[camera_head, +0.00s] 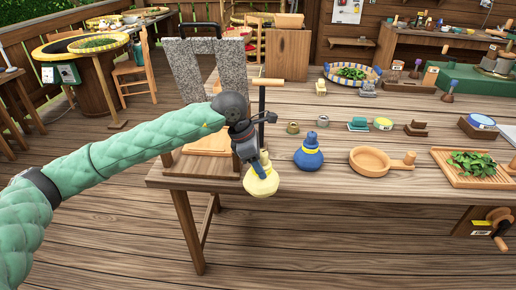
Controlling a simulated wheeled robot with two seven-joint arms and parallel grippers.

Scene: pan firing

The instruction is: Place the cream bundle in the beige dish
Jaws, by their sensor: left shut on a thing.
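The cream bundle (261,181) is pale yellow with a narrow neck and a rounded bottom. It hangs under my left gripper (254,160), which is shut on its neck. The bundle is at the front edge of the wooden table; I cannot tell whether it touches the top. The beige dish (370,161), round and shallow with a short handle to the right, stands on the table to the right of the bundle. It looks empty. My right gripper is not in view.
A wooden board with green leaves (473,164) lies right of the dish. Small pots and blocks (358,124) sit behind. A grey stone frame (188,88) stands at the left.

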